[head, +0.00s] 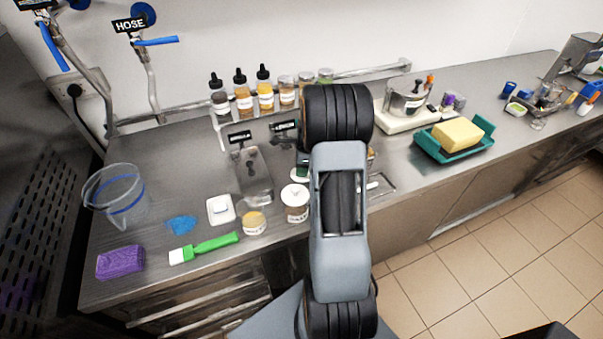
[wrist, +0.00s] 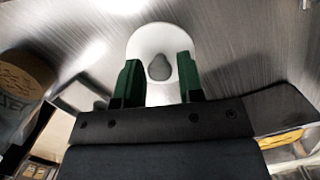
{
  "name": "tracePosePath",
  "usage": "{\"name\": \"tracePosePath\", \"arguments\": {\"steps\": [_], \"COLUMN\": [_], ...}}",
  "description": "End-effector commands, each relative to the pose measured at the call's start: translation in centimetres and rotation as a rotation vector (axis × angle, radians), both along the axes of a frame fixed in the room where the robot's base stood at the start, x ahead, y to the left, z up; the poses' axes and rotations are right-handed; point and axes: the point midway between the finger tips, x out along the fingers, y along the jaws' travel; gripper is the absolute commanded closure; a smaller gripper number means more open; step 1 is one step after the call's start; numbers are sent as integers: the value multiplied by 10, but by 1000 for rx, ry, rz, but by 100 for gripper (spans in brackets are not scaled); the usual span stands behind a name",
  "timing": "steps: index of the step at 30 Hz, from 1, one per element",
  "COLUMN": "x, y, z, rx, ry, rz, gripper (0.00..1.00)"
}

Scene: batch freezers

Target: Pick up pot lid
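The pot lid (wrist: 146,44) is a white disc with a grey knob (wrist: 159,68), seen in the wrist view. My gripper (wrist: 159,72) is open, with one green finger on each side of the knob and a gap to both. I cannot tell whether the fingertips are level with the knob or above it. In the head view a small jar with a white top (head: 295,192) stands just left of my arm; I cannot tell for sure that this top is the same lid. My arm hides most of the gripper there, with only a bit of green (head: 302,170) showing.
A jar with a tan top (wrist: 24,78) is close at the left in the wrist view. A teal butter tray (head: 430,150) is at right.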

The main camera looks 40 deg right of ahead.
Motion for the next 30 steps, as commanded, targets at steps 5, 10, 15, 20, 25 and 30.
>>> {"name": "tracePosePath", "arguments": {"steps": [5, 10, 15, 20, 25, 30], "x": [0, 0, 0, 0, 1, -10], "y": [0, 0, 0, 0, -1, 0], "z": [0, 0, 0, 3, 17, 43], "rx": [0, 0, 0, -1, -2, -3], "ry": [0, 0, 0, -1, -3, -4], "rz": [0, 0, 0, 0, 0, -1], "gripper": [82, 99, 99, 99, 99, 99]}}
